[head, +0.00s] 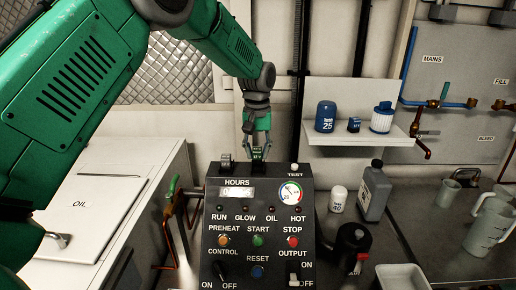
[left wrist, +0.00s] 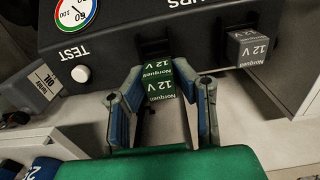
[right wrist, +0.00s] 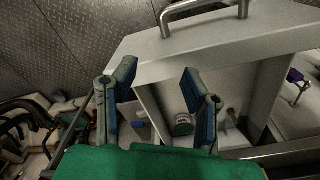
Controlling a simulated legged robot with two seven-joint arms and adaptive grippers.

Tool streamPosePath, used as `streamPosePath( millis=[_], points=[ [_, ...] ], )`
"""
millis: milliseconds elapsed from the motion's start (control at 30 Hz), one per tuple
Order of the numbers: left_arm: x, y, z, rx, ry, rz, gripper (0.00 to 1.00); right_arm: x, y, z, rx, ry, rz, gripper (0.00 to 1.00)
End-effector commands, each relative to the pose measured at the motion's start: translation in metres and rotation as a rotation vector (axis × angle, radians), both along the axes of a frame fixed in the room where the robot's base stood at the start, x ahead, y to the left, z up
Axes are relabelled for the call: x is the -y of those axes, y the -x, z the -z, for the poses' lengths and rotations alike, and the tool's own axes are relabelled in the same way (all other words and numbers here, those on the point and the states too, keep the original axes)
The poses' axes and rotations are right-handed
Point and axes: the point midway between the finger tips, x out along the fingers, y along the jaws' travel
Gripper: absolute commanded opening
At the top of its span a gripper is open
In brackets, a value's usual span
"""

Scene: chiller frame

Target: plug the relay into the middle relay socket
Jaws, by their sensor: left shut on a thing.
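The relay (left wrist: 161,88), a small dark cube marked "Norquell 12 V", is between the fingers of my left gripper (left wrist: 160,76), which is shut on it. In the head view my left gripper (head: 258,148) points down behind the top edge of the control box (head: 211,240). A dark socket (left wrist: 153,46) shows just beyond the relay in the left wrist view; I cannot tell whether the relay touches it. A second 12 V relay (left wrist: 247,47) sits on the box to one side, also at the head view's top left (head: 226,160). My right gripper (right wrist: 160,88) is open and empty.
The TEST button (head: 295,167) stands on the box's right top corner. A shelf (head: 360,135) with blue filters is at the right. In the right wrist view, an open cabinet (right wrist: 160,95) with a handle and a small can (right wrist: 183,125) lies beyond my gripper.

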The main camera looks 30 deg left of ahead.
Motion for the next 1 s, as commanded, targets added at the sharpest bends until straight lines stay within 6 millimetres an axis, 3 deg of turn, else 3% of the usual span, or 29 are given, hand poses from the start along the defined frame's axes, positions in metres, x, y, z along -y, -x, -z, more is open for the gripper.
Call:
streamPosePath(
  millis=[1000],
  points=[
    [-0.0014, 0.0014, -0.0001, 0.0, 0.0, 0.001, 0.0, 0.0, -0.0001, -0.0096, 0.0, 0.0, 0.0, 0.4]
  ],
)
